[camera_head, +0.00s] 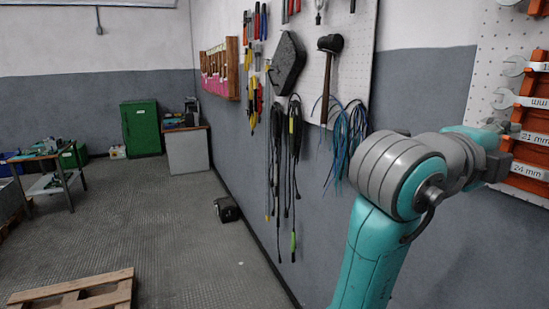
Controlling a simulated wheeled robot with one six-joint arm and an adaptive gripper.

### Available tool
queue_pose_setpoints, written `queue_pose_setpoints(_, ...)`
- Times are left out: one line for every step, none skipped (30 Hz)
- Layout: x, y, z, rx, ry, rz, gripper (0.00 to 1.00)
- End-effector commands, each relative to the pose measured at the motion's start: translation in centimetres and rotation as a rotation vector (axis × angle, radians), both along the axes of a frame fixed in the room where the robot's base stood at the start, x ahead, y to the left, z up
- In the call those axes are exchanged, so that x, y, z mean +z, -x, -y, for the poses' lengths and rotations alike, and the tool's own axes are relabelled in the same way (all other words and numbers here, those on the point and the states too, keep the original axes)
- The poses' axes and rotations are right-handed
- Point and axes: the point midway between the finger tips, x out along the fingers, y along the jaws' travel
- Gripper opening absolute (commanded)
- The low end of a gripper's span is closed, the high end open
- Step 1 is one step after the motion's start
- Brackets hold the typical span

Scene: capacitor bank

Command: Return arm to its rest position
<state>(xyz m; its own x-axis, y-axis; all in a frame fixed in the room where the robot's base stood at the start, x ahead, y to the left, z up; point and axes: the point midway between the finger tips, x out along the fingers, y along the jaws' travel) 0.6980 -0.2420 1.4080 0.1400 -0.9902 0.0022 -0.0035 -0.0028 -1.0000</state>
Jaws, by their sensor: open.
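My arm (368,250) rises from the bottom right in the head view, a teal link leading up to a large grey joint (400,172). Beyond the joint, the arm runs on to the right and away, with a short teal part (474,134) and dark parts near the tool wall. My gripper cannot be made out; the joint and the far links hide that end of the arm. No held object shows.
A pegboard (352,62) with hanging cables and a mallet (328,70) is on the wall close left of my arm. Orange racks (530,140) with wrenches are at the right. A pallet (75,291) lies at lower left. The middle floor is mostly clear.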

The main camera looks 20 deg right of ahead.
Motion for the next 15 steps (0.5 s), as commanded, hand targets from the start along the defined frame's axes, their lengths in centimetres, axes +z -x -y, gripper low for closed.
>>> queue_pose_setpoints(-0.3,-0.2,0.0,0.004,0.006,-0.013,0.48)
queue_pose_setpoints(-0.5,-0.4,0.0,0.009,0.013,-0.025,0.48)
queue_pose_setpoints(-1.0,-0.8,-0.1,0.017,0.025,-0.051,0.48)
queue_pose_setpoints(-1.4,-1.2,-0.1,0.025,0.038,-0.072,0.48)
queue_pose_setpoints(-1.9,-1.6,-0.2,0.036,0.053,-0.1,0.48)
queue_pose_setpoints(-2.6,-2.2,-0.3,0.052,0.078,-0.141,0.48)
queue_pose_setpoints(-3.3,-2.8,-0.4,0.067,0.097,-0.174,0.48)
queue_pose_setpoints(-4.0,-3.3,-0.5,0.081,0.119,-0.211,0.48)
queue_pose_setpoints(-5.0,-4.1,-0.7,0.103,0.148,-0.258,0.48)
queue_pose_setpoints(-5.8,-4.6,-0.9,0.119,0.17,-0.295,0.48)
queue_pose_setpoints(-6.6,-5.2,-1.1,0.137,0.192,-0.331,0.48)
queue_pose_setpoints(-7.7,-5.8,-1.3,0.158,0.221,-0.376,0.48)
queue_pose_setpoints(-8.5,-6.3,-1.5,0.176,0.242,-0.411,0.48)
queue_pose_setpoints(-9.3,-6.8,-1.8,0.193,0.263,-0.443,0.48)
queue_pose_setpoints(-10.5,-7.3,-2.1,0.216,0.292,-0.486,0.48)
